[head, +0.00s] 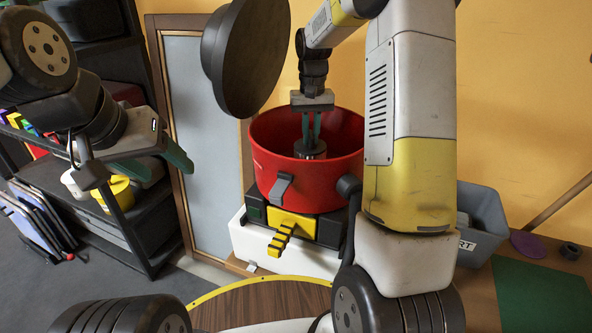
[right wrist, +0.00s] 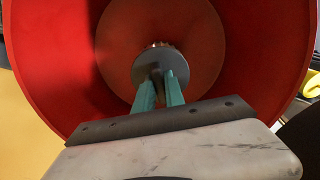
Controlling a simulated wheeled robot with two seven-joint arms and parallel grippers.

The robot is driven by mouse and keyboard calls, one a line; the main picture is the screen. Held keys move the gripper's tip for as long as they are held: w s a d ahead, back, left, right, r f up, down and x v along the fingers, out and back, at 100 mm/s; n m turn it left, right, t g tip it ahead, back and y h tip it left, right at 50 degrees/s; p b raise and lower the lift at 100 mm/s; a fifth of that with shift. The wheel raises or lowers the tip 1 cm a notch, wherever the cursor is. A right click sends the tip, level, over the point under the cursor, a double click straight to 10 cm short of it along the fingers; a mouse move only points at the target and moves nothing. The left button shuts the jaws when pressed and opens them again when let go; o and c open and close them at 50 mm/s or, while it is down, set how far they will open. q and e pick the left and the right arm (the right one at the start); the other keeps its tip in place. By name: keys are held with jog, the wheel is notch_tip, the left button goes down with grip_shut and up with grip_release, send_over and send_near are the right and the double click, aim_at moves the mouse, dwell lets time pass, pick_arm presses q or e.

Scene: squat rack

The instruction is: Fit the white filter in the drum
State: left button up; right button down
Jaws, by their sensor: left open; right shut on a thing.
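The red drum (head: 300,188) stands open side up on a low base. It fills most of the right wrist view (right wrist: 60,70). My right gripper (head: 311,136) reaches down inside the drum, its green fingers shut on a small grey round piece (head: 310,151). In the right wrist view the piece shows as a dark disc (right wrist: 150,66) against the drum's floor. Whether it touches the floor I cannot tell. I cannot make out a white filter for certain; the held piece looks grey. My left gripper (head: 168,174) is open and empty, left of the drum.
A large dark round lid (head: 255,60) stands tilted above the drum's back left. Shelves (head: 110,225) with a yellow bucket (head: 117,193) and a small white container (head: 72,184) are at left. A grey bin (head: 482,222) and green mat (head: 540,295) lie right.

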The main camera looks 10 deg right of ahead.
jog(key=shift+f, duration=0.2)
jog(key=c, duration=1.3)
grip_release()
jog(key=shift+o, duration=0.3)
jog(key=o, duration=0.3)
jog(key=shift+o, duration=0.5)
jog(key=o, duration=0.8)
jog(key=shift+o, duration=0.2)
